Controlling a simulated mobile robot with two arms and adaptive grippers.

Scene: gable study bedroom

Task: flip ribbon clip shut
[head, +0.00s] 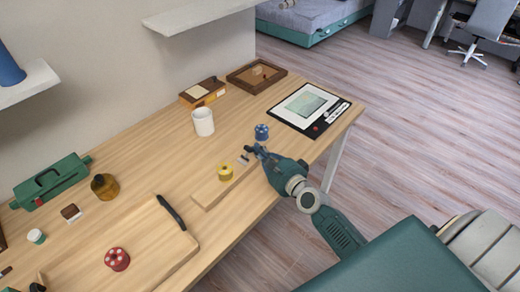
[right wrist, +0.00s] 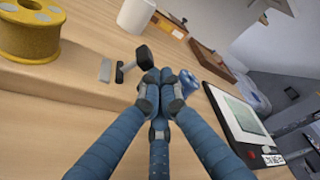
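The ribbon clip (head: 243,158) is a small grey and dark piece on a light wooden strip (head: 210,190), beside a yellow ribbon spool (head: 226,172). In the right wrist view the clip (right wrist: 120,71) shows a grey plate, a thin black bar and a dark block-like end standing up near my fingertips. My right gripper (head: 258,151) is low over the end of the strip, just right of the clip. In the right wrist view its fingers (right wrist: 166,82) are drawn together with nothing seen between them. I cannot tell whether they touch the dark end. My left gripper is not in view.
A blue spool (head: 261,132) stands just beyond my right gripper. A white cup (head: 203,122), a wooden tray (head: 238,76) and a framed picture (head: 285,112) are farther back. A board with a black handle (head: 171,212) and a red spool (head: 117,259) lie left.

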